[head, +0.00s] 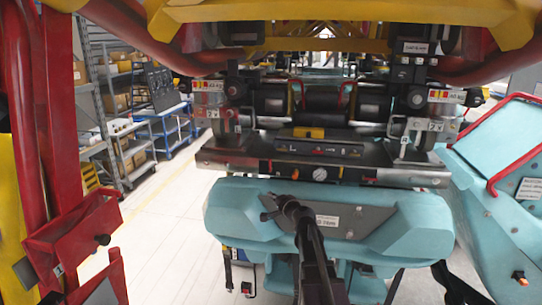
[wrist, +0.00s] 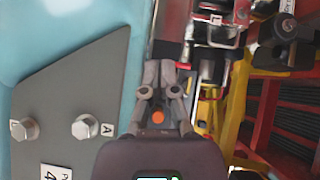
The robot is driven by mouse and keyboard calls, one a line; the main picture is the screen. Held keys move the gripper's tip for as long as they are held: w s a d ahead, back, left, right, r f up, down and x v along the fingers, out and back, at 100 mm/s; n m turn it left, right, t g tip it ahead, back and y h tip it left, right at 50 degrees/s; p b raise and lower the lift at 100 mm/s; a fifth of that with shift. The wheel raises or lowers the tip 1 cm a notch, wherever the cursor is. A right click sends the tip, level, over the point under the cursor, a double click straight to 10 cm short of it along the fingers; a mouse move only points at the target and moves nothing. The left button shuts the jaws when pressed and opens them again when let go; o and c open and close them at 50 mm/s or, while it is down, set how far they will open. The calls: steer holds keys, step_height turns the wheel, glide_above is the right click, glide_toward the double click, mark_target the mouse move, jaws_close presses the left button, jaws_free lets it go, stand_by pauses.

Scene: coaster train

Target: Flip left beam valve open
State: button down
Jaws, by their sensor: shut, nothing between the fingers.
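The metal beam (head: 215,157) spans the head view above a turquoise cover (head: 235,215). Fittings with small labels sit at its left end (head: 229,125) and right end. I cannot tell for sure which small part is the left beam valve. My gripper (head: 272,205) is in front of the cover, below the beam, and its fingers are hard to make out there. In the wrist view my gripper (wrist: 168,55) is shut and empty. A bracket with an L label (wrist: 216,20) lies beyond the fingertips to the right. An orange round part (wrist: 157,117) shows between the finger links.
A grey plate (wrist: 70,95) with bolts lies left of my gripper on the turquoise surface. A gauge (head: 320,174) sits on the beam's front. A red post (head: 62,120) stands at left, and a turquoise car with a red bar (head: 515,150) at right. White floor is clear at left.

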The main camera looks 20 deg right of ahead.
mark_target(270, 163)
steer(key=d+r+m+t+h+p, duration=0.1)
steer(key=d+r+m+h, duration=0.2)
steer(key=d, duration=0.4)
steer(key=shift+w+r+m, duration=0.35)
steer(key=shift+r+m, duration=0.15)
steer(key=shift+r, duration=0.2)
steer(key=shift+w, duration=0.15)
steer(key=w, duration=1.3)
steer(key=shift+w, duration=0.35)
steer(key=shift+a, duration=0.25)
steer(key=shift+d+p, duration=0.2)
steer(key=shift+p, duration=0.1)
